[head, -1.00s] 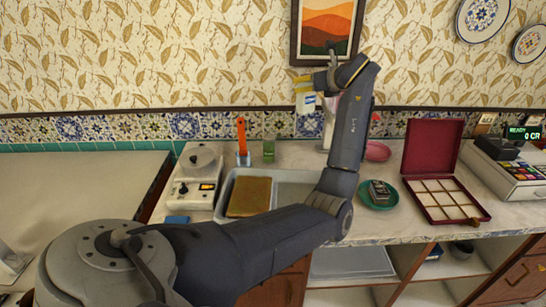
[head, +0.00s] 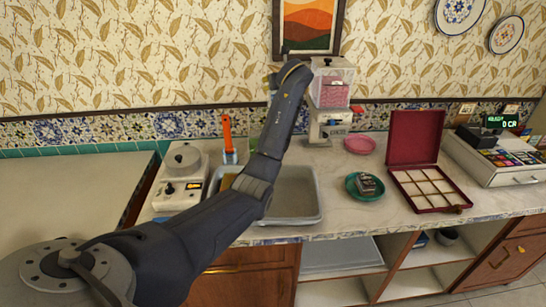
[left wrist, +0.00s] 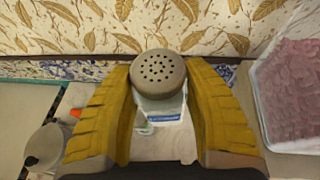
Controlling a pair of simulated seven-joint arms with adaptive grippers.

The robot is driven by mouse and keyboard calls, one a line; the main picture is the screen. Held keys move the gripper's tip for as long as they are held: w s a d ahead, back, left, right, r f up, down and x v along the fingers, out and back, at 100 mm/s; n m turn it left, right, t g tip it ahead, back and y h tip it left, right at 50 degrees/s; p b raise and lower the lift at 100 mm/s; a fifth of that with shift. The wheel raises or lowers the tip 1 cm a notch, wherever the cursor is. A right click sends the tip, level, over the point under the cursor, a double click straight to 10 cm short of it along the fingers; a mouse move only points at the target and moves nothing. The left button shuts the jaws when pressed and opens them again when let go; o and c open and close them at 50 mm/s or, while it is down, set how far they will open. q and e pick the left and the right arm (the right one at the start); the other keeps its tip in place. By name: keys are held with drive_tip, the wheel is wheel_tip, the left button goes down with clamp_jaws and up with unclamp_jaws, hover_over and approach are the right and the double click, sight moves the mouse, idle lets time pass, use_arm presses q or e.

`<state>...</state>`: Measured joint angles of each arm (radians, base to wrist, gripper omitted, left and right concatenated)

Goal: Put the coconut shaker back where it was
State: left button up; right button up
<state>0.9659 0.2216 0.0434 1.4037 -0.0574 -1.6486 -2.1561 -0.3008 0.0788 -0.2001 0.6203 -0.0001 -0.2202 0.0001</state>
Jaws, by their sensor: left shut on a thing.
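The coconut shaker (left wrist: 158,75) has a round grey-beige lid with many small holes and a pale body with a blue and white label. In the left wrist view it sits between the yellow fingers of my left gripper (left wrist: 163,100), which is shut on it. The shaker is held upright or nearly so, above the counter. In the head view my left forearm and wrist hide most of the gripper and shaker, in front of the wall just left of the dispenser. My right gripper is not in view.
A dispenser with pink contents (head: 330,92) stands close on the right. A grey basin (head: 312,205) lies below. A white appliance (head: 180,195), an orange-handled tool (head: 227,132), a pink plate (head: 360,145), a green plate (head: 352,188) and an open red box (head: 413,140) occupy the counter.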

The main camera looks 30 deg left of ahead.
use_arm(q)
drive_tip(key=shift+m+t+h, duration=0.7)
drive_tip(key=shift+m+h, duration=0.1)
drive_tip(key=shift+m, duration=0.1)
drive_tip(key=f, duration=0.1)
drive_tip(key=w+f, duration=0.1)
drive_tip(key=f, duration=0.1)
drive_tip(key=w+f, duration=0.1)
drive_tip(key=shift+f, duration=0.25)
wheel_tip(320, 180, down, 19)
drive_tip(key=shift+f, duration=0.2)
drive_tip(key=shift+d+f, duration=0.1)
drive_tip(key=shift+f, duration=0.05)
drive_tip(key=o, duration=1.3)
drive_tip(key=shift+o, duration=0.2)
drive_tip(key=v, duration=1.2)
